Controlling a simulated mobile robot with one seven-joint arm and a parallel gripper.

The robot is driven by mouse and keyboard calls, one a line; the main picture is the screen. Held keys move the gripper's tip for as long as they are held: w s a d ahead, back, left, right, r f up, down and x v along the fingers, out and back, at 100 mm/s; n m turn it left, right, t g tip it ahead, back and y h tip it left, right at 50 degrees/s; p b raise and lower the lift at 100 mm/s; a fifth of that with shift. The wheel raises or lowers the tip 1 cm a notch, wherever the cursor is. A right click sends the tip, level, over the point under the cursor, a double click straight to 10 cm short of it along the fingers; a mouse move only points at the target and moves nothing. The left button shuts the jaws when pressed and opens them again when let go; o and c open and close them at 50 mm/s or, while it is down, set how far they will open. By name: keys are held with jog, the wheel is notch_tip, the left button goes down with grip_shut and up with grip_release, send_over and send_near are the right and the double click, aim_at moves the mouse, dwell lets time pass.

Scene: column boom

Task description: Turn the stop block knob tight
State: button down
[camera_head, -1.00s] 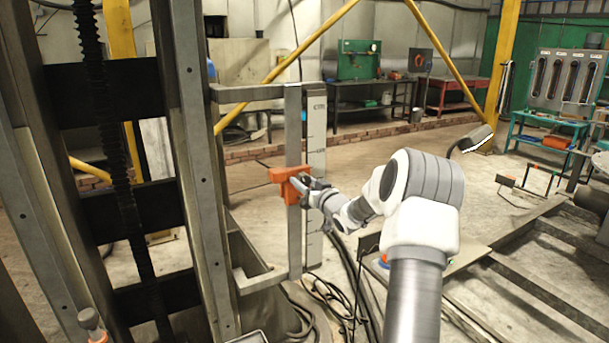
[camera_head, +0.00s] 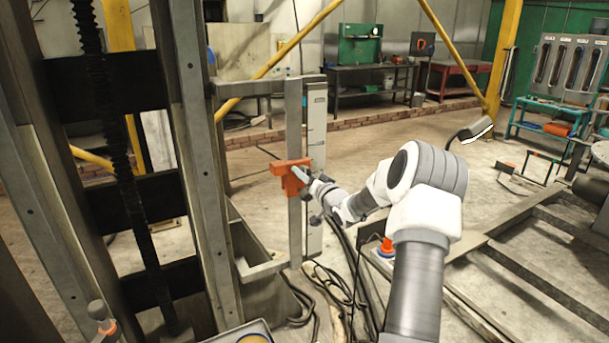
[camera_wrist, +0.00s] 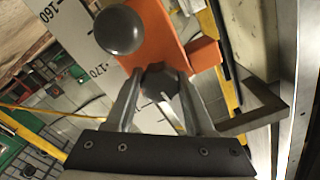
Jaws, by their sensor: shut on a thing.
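The orange stop block (camera_head: 287,174) sits on a vertical grey bar (camera_head: 294,130) beside a scale plate (camera_head: 316,125). In the wrist view the block (camera_wrist: 150,38) fills the top middle. Its dark faceted knob (camera_wrist: 160,82) lies between the two fingers of my gripper (camera_wrist: 160,92), which is shut on it. A round grey ball (camera_wrist: 119,30) stands in front of the block, up and left of the knob. In the head view my gripper (camera_head: 306,180) reaches the block from the right, and the knob is mostly hidden there.
Cables (camera_head: 325,290) lie on the floor below. A frame of floor rails (camera_head: 530,270) is at the right. Benches stand far back.

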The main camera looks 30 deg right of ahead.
jog(key=shift+c, duration=1.3)
grip_release()
jog(key=s+a, duration=0.1)
jog(key=s, duration=1.6)
jog(key=shift+s, duration=0.25)
